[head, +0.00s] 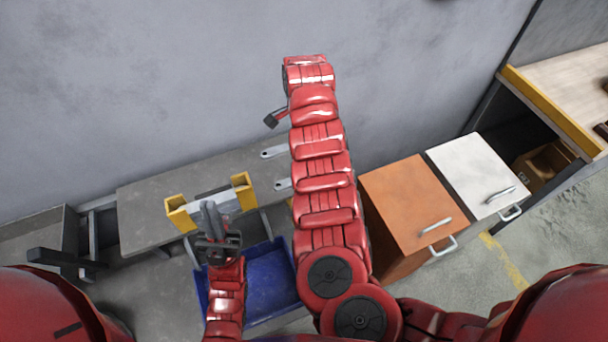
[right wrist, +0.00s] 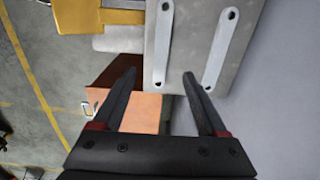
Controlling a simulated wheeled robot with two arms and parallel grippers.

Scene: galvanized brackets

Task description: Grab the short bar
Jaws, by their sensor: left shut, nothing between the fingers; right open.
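Two flat grey galvanized bars with end holes lie on the grey table. In the right wrist view they are the left bar (right wrist: 161,45) and the right bar (right wrist: 222,48); their lengths look alike, so I cannot tell which is the short bar. In the head view my right arm partly covers both, the far one (head: 270,153) and the near one (head: 282,184). My right gripper (right wrist: 159,73) is open and empty, with the left bar's end between its fingertips in the picture; no contact shows. My left gripper (head: 211,212) is shut and empty, in front of the yellow supports.
Two yellow supports (head: 242,190) with a grey strip between them stand on the table (head: 145,212). A blue bin (head: 268,278) is below. An orange cabinet (head: 405,200) and a white cabinet (head: 470,165) stand to the right. A wall rises behind the table.

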